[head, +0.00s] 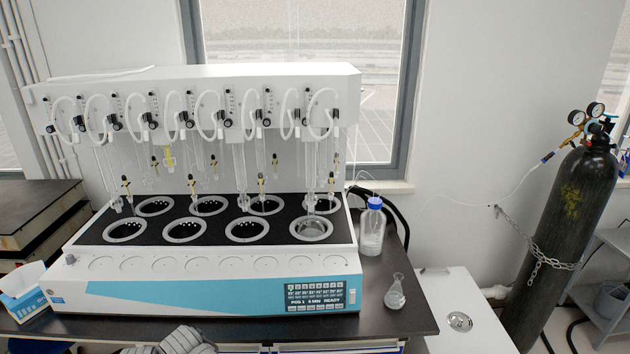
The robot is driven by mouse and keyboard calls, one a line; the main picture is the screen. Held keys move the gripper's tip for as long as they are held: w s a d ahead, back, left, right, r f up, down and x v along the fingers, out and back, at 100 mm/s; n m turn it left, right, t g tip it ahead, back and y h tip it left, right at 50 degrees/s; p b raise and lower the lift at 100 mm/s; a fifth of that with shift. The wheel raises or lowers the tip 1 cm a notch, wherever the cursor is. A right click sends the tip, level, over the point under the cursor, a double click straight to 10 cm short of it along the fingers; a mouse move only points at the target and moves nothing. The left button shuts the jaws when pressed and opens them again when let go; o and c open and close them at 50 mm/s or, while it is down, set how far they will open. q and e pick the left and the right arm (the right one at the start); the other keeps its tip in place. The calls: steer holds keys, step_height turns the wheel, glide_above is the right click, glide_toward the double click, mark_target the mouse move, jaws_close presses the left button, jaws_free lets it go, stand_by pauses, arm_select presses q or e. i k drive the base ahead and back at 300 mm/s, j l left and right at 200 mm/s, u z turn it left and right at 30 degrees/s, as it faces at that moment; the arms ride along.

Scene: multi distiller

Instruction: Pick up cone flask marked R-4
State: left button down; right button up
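A small clear cone flask (395,293) stands upright on the dark bench top, right of the distiller's front corner. It seems to hold some clear liquid. No marking can be read on it at this size, so I cannot tell whether it is R-4.
The white and blue multi distiller (210,285) fills most of the bench (415,318). A blue-capped bottle (371,228) stands behind the flask. A white cabinet (465,300) and a chained black gas cylinder (565,230) are at right.

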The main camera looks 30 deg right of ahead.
mark_target(395, 298)
steer(key=z, duration=1.8)
steer(key=j+z, duration=0.35)
steer(key=z, duration=0.15)
steer(key=j+z, duration=0.3)
steer(key=z, duration=0.2)
steer(key=k+j+z, duration=0.1)
steer(key=j+z, duration=0.2)
steer(key=z, duration=0.2)
